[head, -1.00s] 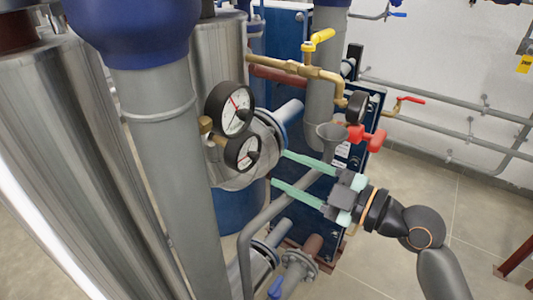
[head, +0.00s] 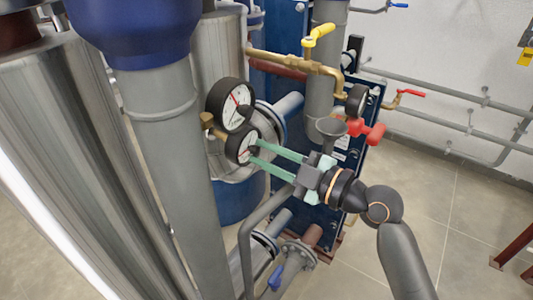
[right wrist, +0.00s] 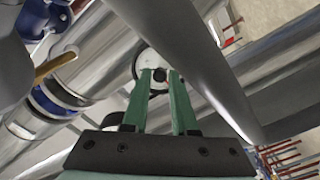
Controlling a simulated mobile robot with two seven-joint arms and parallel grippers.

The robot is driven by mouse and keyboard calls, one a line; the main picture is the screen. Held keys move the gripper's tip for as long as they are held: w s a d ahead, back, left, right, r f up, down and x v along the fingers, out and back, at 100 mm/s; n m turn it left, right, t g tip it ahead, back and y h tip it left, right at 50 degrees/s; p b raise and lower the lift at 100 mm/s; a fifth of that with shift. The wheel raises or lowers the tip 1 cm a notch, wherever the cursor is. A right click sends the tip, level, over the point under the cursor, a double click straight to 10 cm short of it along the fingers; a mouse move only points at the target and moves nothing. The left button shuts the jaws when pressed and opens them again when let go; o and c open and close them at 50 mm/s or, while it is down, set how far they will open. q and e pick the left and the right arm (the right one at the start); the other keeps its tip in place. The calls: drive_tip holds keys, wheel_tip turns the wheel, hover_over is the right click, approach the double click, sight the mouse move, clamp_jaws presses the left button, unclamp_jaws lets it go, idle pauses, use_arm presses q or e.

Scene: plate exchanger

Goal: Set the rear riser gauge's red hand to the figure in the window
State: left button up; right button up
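Two round black-rimmed gauges with white dials sit on the riser in the head view. The upper, larger gauge (head: 231,104) has a red hand; the lower, smaller gauge (head: 242,147) is partly covered by my right gripper (head: 254,150). I cannot tell which is the rear riser gauge, and the figures are too small to read. My right gripper's green fingertips are at the lower gauge's face. In the right wrist view, a white dial (right wrist: 147,60) lies beyond the fingers, with a dark knob (right wrist: 160,75) between their tips. Contact is unclear. My left gripper is out of view.
A third gauge (head: 357,100) hangs on brass pipe near a yellow-handled valve (head: 318,36). A thick grey riser (head: 170,150) stands left of the gauges. Open floor lies at the right.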

clamp_jaws()
drive_tip(key=shift+m, duration=0.3)
drive_tip(key=m+p, duration=0.1)
drive_tip(key=m, duration=0.4)
drive_tip(key=shift+p, duration=0.35)
drive_tip(key=m+p, duration=0.2)
drive_tip(key=m, duration=0.3)
drive_tip(key=shift+m, duration=0.3)
drive_tip(key=m+p, duration=0.3)
drive_tip(key=m, duration=0.3)
drive_tip(key=shift+r+m, duration=0.1)
drive_tip(key=shift+m, duration=0.2)
drive_tip(key=m+p, duration=0.1)
drive_tip(key=m, duration=0.2)
drive_tip(key=shift+m+p, duration=0.45)
drive_tip(key=shift+m, duration=0.95)
